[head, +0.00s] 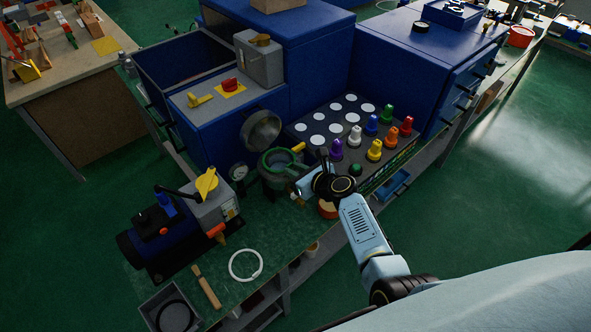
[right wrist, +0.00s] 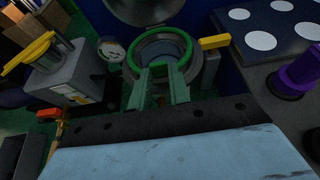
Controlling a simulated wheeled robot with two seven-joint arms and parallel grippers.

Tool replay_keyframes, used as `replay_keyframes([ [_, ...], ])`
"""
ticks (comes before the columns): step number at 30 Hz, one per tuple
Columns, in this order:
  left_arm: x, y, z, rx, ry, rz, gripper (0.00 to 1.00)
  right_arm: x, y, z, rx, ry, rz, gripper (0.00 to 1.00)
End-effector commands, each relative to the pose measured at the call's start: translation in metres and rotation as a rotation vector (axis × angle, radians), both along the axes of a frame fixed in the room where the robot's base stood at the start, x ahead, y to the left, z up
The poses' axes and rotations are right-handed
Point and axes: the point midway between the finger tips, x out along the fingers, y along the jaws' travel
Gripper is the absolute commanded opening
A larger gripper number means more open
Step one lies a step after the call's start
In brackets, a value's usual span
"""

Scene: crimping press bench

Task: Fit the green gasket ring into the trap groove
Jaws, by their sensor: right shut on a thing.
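The green gasket ring (head: 264,161) lies over the mouth of the grey round trap (head: 272,182) on the bench. In the right wrist view the ring (right wrist: 160,30) surrounds the trap's opening (right wrist: 161,50). I cannot tell whether it sits in the groove or just above it. My right gripper (head: 301,172) comes from the right and is shut on the near side of the ring. Its fingers (right wrist: 164,76) show in the right wrist view and hide part of the ring's near edge. The trap's round metal lid (head: 262,129) stands open behind it. My left gripper is not in view.
A yellow-tipped lever (head: 298,147) is right of the trap, and a gauge (head: 238,172) is left. Coloured knobs (head: 355,136) stand on a panel to the right. A white ring (head: 245,265) and a wooden-handled tool (head: 206,287) lie at the front left.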

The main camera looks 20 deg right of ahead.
Motion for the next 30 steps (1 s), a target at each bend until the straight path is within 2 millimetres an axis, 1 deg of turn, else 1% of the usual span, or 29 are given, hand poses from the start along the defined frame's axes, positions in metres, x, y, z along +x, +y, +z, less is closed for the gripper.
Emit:
replay_keyframes([
  [15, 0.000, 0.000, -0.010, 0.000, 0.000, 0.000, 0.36, 0.000, 0.000, -0.013, 0.000, 0.000, 0.000, 0.00],
  [16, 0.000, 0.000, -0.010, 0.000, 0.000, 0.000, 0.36, 0.000, 0.000, -0.012, 0.000, 0.001, 0.000, 0.23],
  [21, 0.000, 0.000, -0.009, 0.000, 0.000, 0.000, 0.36, -0.001, 0.000, -0.012, -0.001, 0.002, 0.000, 0.44],
  [30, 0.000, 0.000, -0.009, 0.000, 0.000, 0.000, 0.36, -0.002, 0.002, -0.014, 0.000, 0.006, 0.005, 0.44],
])
